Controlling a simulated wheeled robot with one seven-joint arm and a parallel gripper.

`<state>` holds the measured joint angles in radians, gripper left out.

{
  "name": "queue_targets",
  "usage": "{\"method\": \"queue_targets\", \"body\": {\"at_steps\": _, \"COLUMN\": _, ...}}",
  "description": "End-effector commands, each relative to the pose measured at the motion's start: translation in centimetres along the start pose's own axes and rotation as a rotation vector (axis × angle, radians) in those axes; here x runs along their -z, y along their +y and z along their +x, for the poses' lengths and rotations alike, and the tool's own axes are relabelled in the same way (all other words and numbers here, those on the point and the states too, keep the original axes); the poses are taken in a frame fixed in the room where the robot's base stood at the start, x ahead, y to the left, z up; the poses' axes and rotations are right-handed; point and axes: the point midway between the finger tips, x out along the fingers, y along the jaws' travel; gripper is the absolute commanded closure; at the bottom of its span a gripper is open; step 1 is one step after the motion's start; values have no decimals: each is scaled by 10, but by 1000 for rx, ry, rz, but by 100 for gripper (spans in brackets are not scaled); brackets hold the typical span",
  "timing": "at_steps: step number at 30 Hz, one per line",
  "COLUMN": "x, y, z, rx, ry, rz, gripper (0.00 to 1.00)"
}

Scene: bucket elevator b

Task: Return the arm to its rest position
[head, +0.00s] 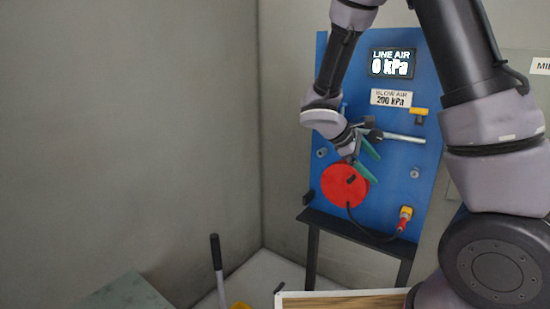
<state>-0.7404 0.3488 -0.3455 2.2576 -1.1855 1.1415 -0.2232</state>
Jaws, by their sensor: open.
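My arm reaches in from the right, and its forearm bends down in front of a blue panel (405,215). My gripper (367,163) has green fingers that stand apart, just in front of or above a red round disc (338,187) on the panel. I see nothing between the fingers. I cannot tell whether they touch the disc. The wrist hides part of the panel behind it.
A wooden surface (345,301) lies below.

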Motion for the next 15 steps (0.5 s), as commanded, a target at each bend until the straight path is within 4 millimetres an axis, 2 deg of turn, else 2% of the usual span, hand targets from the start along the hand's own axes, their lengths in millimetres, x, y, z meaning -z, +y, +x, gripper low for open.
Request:
{"method": "queue_targets", "body": {"at_steps": 1, "x": -17, "y": 0, "z": -5, "rx": 75, "ry": 41, "rz": 100, "gripper": 12}}
{"method": "queue_targets", "body": {"at_steps": 3, "x": -36, "y": -5, "z": -12, "rx": 172, "ry": 92, "rz": 225, "gripper": 12}}
{"method": "queue_targets", "body": {"at_steps": 8, "x": -74, "y": -13, "z": -38, "rx": 373, "ry": 216, "rz": 512, "gripper": 12}}
{"method": "queue_targets", "body": {"at_steps": 15, "x": -126, "y": -21, "z": -89, "rx": 619, "ry": 420, "rz": 929, "gripper": 12}}
